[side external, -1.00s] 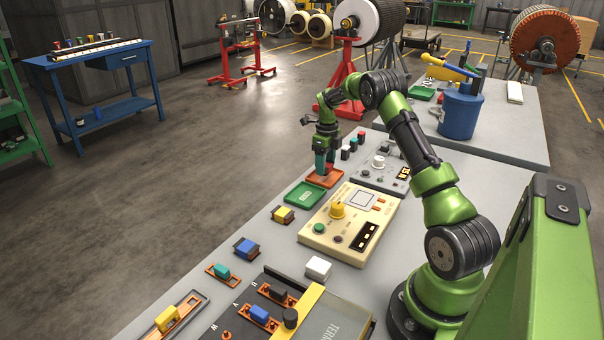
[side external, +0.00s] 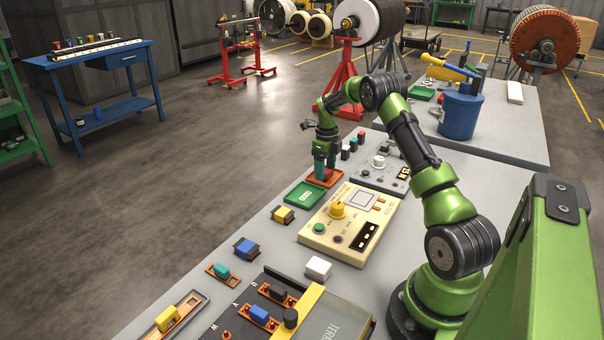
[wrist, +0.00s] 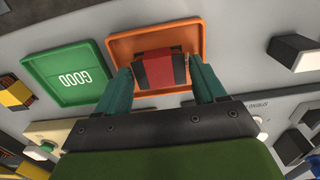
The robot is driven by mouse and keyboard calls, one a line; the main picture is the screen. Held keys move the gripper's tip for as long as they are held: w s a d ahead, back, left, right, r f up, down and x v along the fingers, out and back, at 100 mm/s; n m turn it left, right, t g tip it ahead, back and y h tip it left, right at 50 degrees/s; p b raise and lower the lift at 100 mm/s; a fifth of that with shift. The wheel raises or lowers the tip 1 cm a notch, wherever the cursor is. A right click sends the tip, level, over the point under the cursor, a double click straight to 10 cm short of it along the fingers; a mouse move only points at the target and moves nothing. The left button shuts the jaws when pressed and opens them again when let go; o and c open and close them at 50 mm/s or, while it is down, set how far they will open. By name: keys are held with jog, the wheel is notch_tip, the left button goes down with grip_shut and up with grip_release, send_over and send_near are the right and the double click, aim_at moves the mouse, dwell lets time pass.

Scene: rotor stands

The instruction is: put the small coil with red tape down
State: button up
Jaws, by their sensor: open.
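The small coil with red tape (wrist: 155,68) is dark with a red band and lies in the orange tray (wrist: 118,48) in the wrist view. My gripper (wrist: 162,76) is open, with one teal finger on each side of the coil. The fingers look spread apart from it, though close contact is hard to judge. In the side view my gripper (side external: 325,170) points down into the orange tray (side external: 311,181), and the coil is mostly hidden by the fingers.
A green tray marked GOOD (wrist: 62,88) sits beside the orange one; it also shows in the side view (side external: 296,195). A cream tester (side external: 335,238) and a grey instrument (side external: 372,178) stand close by. A yellow-topped coil (side external: 283,215) lies nearer on the bench.

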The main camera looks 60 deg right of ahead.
notch_tip(320, 180, up, 12)
jog(key=f, duration=0.1)
jog(key=s+a+r+n+t, duration=0.1)
jog(key=a+r+n+t, duration=0.1)
jog(key=a+r+n, duration=0.65)
jog(key=s+a+r+n+t, duration=0.1)
jog(key=a+r+n, duration=0.4)
jog(key=a, duration=0.6)
jog(key=s+a+f+n+t+y, duration=0.1)
jog(key=s+a+n+t, duration=0.3)
jog(key=s+a+n, duration=1.3)
jog(key=shift+a+f+n+y, duration=0.3)
jog(key=shift+a+n+y, duration=0.2)
jog(key=shift+a+n, duration=0.35)
